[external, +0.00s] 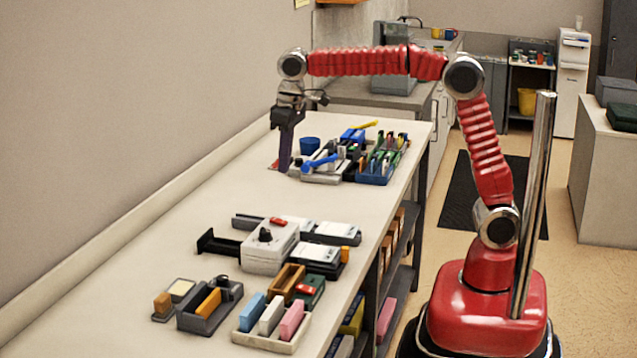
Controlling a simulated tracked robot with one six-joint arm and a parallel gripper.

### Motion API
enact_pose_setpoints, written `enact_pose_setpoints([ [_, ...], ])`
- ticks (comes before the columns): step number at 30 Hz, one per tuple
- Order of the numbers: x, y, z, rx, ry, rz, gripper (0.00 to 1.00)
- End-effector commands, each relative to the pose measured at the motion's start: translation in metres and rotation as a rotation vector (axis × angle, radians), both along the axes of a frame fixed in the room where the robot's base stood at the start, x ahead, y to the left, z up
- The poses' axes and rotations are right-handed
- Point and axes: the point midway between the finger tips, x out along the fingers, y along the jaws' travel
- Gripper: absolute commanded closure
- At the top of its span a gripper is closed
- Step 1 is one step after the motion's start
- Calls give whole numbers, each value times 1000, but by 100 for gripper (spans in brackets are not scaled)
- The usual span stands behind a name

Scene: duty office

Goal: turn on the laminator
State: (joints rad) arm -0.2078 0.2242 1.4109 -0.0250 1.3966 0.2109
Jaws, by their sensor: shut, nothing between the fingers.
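A light grey box-shaped device (270,248) with a black knob (265,235) on top sits mid-bench. It could be the laminator, but I cannot tell for sure. A red part (278,222) shows at its back edge. My gripper (284,165) points down over the far part of the bench, well behind the grey device. It is shut and empty, beside a group of trays. Whether its tips touch the bench is unclear.
A blue cup (309,145) and a blue tray (376,178) of pens stand right of my gripper. A pale tray (262,342) of coloured blocks and a dark tray (207,318) are at the near end. Bare bench lies between the groups.

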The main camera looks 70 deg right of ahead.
Motion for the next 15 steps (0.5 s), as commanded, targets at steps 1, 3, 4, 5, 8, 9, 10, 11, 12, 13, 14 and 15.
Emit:
enact_pose_setpoints([
  [1,0,0,0,0,-5,0,100],
  [3,2,0,1,0,-24,0,100],
  [4,2,0,2,0,-33,0,100],
  [5,3,0,2,1,-42,0,100],
  [8,5,0,3,1,-62,0,100],
  [9,5,1,3,1,-63,0,100],
  [10,5,1,3,1,-63,0,100],
  [11,5,1,3,1,-62,0,100],
  [12,5,1,3,1,-62,0,100],
  [13,5,1,3,1,-62,0,100],
  [14,5,1,3,1,-62,0,100],
  [15,5,1,3,1,-62,0,100],
])
